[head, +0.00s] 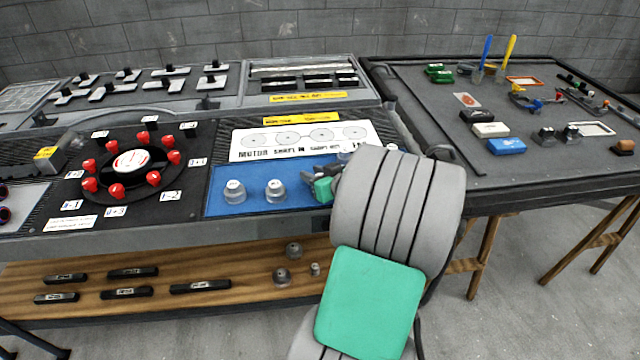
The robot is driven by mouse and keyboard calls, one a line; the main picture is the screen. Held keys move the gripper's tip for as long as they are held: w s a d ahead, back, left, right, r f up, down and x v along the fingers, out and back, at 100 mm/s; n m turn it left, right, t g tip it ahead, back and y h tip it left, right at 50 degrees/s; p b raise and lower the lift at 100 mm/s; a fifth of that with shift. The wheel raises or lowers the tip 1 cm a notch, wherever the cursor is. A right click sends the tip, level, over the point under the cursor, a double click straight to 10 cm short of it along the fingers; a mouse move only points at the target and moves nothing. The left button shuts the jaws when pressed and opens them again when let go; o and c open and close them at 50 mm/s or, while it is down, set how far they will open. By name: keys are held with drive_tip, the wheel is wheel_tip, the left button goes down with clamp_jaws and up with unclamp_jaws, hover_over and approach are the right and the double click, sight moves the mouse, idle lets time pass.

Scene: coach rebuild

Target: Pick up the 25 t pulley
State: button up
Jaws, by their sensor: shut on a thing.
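Two silver pulleys, a left one (235,191) and a right one (275,190), stand apart on the blue mat (222,206). Their labels are too small to read, so I cannot tell which is the 25 t pulley. My gripper (312,180) is over the right part of the blue mat, to the right of these two, and is largely hidden by my grey and green arm. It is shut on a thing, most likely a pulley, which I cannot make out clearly. Another silver piece (345,155) shows just behind the gripper.
A white motor sheet (305,141) lies behind the mat. A dial with red knobs (131,162) is to the left. Black bars (127,293) and several small silver parts (282,275) lie on the lower wooden shelf. A second table (440,110) with tools stands at right.

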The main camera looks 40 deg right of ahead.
drive_tip(key=shift+f, duration=0.25)
clamp_jaws()
